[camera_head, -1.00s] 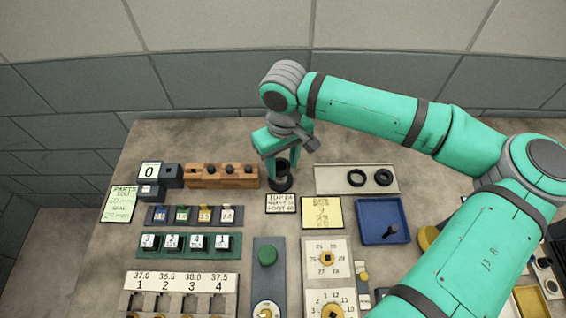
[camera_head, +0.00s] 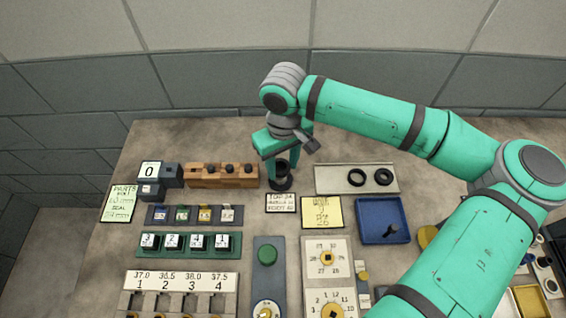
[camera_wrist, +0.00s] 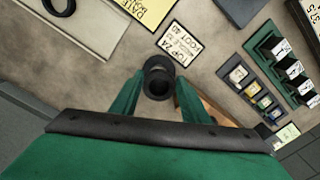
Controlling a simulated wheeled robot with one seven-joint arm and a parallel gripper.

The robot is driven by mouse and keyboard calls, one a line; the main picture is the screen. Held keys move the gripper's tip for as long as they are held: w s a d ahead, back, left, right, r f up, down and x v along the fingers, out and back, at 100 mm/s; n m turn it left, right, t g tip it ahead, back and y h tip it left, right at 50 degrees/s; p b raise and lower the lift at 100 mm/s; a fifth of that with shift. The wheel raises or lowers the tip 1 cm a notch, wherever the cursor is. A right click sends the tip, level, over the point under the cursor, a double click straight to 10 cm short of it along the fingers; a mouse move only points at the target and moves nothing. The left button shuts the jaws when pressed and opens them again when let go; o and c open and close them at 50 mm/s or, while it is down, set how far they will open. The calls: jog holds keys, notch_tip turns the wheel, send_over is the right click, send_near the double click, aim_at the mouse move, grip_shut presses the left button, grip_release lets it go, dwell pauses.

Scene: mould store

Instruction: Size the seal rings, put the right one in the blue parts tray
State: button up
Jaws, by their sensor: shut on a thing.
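My gripper (camera_head: 283,172) points down over a black upright gauge post (camera_head: 281,185) behind a small label reading TOP 24, FOOT 40. In the wrist view, my gripper (camera_wrist: 160,92) is shut on a black seal ring (camera_wrist: 158,86) between its green fingers. The held ring is at the post; I cannot tell whether it is around it or just above. Two other black rings, a left one (camera_head: 356,177) and a right one (camera_head: 383,177), lie on the pale grey tray (camera_head: 328,184).
A wooden block with dark knobs (camera_head: 205,182) stands left of the post. Rows of small numbered blocks (camera_head: 185,243) lie in front of it. A yellow note (camera_head: 321,212), dial plates (camera_head: 326,258) and a green button panel (camera_head: 267,256) fill the front middle.

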jog(key=shift+f, duration=0.35)
dwell(0.3)
jog(key=o, duration=1.1)
jog(key=shift+o, duration=0.6)
jog(key=shift+o, duration=1.4)
jog(key=shift+r, duration=0.1)
notch_tip(320, 180, up, 7)
jog(key=shift+r, duration=0.15)
